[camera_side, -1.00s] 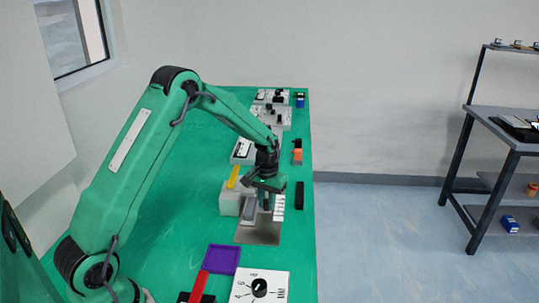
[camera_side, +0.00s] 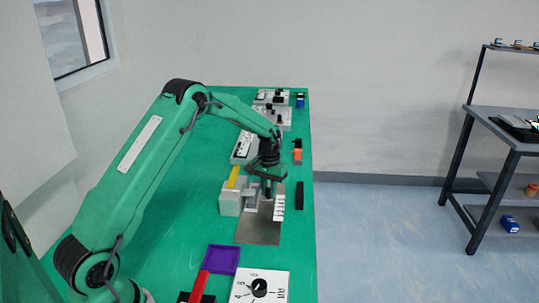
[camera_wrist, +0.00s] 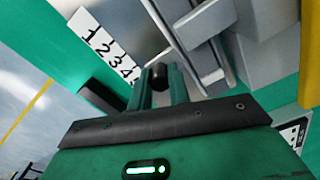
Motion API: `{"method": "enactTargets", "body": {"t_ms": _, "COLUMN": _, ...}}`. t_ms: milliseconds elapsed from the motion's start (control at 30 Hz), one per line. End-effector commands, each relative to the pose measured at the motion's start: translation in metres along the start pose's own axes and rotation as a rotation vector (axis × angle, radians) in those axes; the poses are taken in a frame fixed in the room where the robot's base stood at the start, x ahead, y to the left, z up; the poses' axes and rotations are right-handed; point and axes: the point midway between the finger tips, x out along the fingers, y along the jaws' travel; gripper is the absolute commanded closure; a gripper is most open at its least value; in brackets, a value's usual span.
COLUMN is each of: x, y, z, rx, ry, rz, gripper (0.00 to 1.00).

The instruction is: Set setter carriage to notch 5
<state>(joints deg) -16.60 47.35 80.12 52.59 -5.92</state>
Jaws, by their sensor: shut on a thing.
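The setter is a grey unit with a metal plate (camera_side: 258,231), a slotted rail (camera_wrist: 205,62) and a white number strip (camera_side: 278,208). In the side view my gripper (camera_side: 267,190) is at the far end of the strip and hides the knob. The exact notch cannot be told.
A grey block (camera_side: 230,203) with a yellow bar (camera_side: 233,178) stands left of the setter. A black block (camera_side: 300,195) lies to its right. A purple tray (camera_side: 221,259) and a dial panel (camera_side: 259,287) are nearer the camera. More panels stand behind.

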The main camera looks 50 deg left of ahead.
Motion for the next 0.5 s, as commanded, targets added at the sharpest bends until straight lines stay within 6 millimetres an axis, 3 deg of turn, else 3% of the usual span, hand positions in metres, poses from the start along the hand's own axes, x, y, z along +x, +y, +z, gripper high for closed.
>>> {"method": "enactTargets", "body": {"t_ms": 67, "x": 0.0001, "y": 0.0002, "z": -0.0007, "rx": 0.001, "ry": 0.004, "rz": 0.0, "gripper": 1.0}}
{"method": "enactTargets", "body": {"t_ms": 100, "x": 0.0001, "y": 0.0002, "z": -0.0007, "rx": 0.001, "ry": 0.004, "rz": 0.0, "gripper": 0.74}}
{"method": "enactTargets", "body": {"t_ms": 500, "x": -0.0023, "y": 0.0002, "z": -0.0001, "rx": 0.001, "ry": 0.002, "rz": 0.0, "gripper": 0.72}}
